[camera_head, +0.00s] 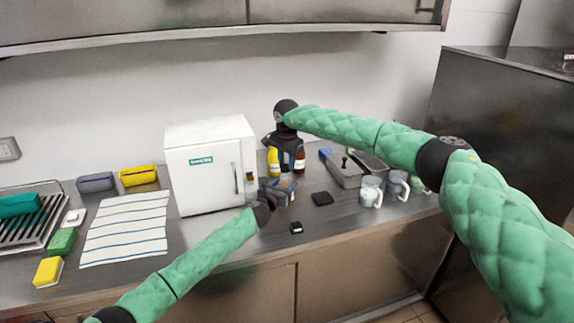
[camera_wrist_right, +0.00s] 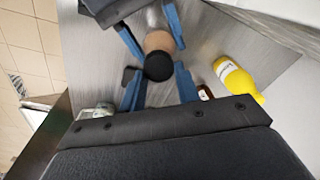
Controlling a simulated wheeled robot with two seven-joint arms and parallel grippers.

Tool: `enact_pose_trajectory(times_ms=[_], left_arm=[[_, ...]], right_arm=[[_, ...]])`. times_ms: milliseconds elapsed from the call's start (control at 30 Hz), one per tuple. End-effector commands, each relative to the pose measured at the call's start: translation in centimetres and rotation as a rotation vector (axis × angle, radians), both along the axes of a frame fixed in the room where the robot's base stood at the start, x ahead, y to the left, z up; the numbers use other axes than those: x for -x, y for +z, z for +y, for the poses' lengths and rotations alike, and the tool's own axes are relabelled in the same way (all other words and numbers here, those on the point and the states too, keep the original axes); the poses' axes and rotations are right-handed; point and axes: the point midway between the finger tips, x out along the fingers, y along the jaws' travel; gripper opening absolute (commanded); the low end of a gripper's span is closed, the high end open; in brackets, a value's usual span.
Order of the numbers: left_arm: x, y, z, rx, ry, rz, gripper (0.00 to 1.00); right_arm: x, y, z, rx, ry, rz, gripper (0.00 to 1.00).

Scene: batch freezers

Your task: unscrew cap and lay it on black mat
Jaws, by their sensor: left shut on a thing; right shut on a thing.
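A tan-brown bottle (camera_wrist_right: 158,41) with a black cap (camera_wrist_right: 158,67) shows in the right wrist view, cap towards the camera. My right gripper (camera_wrist_right: 159,88) has its blue fingers on both sides of the cap, shut on it. My left gripper (camera_head: 284,190) is shut on the bottle below the cap, in front of the freezer's right side; its blue fingers also show in the right wrist view. In the head view the grippers largely hide bottle and cap. The black mat (camera_head: 322,198) lies bare on the counter, right of my left gripper.
A white batch freezer (camera_head: 210,168) stands to the left. A yellow bottle (camera_head: 273,161) and a brown bottle (camera_head: 299,161) stand behind the grippers. A grey tray (camera_head: 345,176) and mugs (camera_head: 371,190) are to the right. A small black item (camera_head: 296,228) lies near the front edge.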

Motion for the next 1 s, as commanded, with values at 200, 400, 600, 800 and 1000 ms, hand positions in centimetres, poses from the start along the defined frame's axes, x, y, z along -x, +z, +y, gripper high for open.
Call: enact_pose_trajectory(times_ms=[200, 400, 600, 800, 1000], left_arm=[[0.1, -0.3, -0.1, -0.001, -0.001, 0.003, 0.0], [0.2, -0.4, -0.2, -0.001, -0.003, 0.003, 0.0], [0.2, -0.4, -0.2, -0.001, -0.004, 0.003, 0.0], [0.2, -0.4, -0.3, 0.0, -0.004, 0.003, 0.0], [0.2, -0.4, -0.3, 0.0, -0.005, 0.003, 0.0]], right_arm=[[0.0, 0.2, 0.0, 0.0, 0.0, 0.0, 0.05], [0.0, 0.2, 0.0, 0.0, 0.0, 0.0, 0.05], [0.1, 1.1, 0.0, -0.001, 0.0, -0.002, 0.05], [0.2, 3.3, 0.1, 0.0, 0.0, -0.001, 0.05], [0.3, 4.1, 0.1, 0.0, 0.0, 0.0, 0.05]])
